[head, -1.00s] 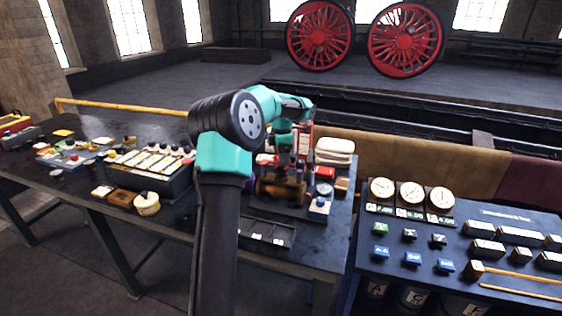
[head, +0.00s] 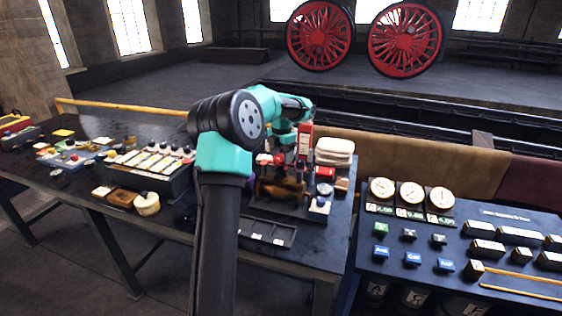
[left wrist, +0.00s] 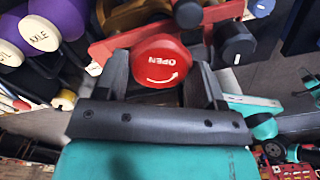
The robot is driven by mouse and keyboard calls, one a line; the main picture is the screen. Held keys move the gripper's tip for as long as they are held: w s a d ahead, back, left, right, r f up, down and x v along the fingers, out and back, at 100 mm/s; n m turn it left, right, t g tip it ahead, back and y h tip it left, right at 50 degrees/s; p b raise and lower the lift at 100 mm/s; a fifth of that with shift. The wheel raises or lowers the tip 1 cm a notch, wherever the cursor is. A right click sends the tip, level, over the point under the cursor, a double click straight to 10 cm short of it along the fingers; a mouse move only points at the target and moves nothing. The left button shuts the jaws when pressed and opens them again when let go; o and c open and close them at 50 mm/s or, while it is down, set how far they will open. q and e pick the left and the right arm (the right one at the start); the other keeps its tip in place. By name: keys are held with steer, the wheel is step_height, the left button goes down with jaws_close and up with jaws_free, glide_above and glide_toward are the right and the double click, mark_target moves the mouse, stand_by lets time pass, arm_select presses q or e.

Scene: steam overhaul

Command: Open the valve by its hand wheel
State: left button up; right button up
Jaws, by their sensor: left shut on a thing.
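The red hand wheel (left wrist: 162,62), marked OPEN with a curved white arrow, faces me in the left wrist view. My left gripper (left wrist: 160,68) is shut on it, with one dark finger on each side of its rim. In the head view my left gripper (head: 288,165) is at the small brass-coloured valve body (head: 282,190) on the bench. The wheel is hard to make out there, behind my wrist. My right gripper is not in view.
The dark bench (head: 100,215) also holds a rack of switches (head: 150,165), a shallow black tray (head: 267,232) and folded pale cloths (head: 335,150). A second table with dials (head: 411,192) stands at right. Purple rolls marked AXLE (left wrist: 38,35) are near the wheel.

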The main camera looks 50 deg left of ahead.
mark_target(282, 157)
arm_select(q)
steer(key=o, duration=1.1)
steer(key=shift+c, duration=1.4)
steer(key=shift+r, duration=0.1)
steer(key=shift+r, duration=2.9)
steer(key=shift+r, duration=0.1)
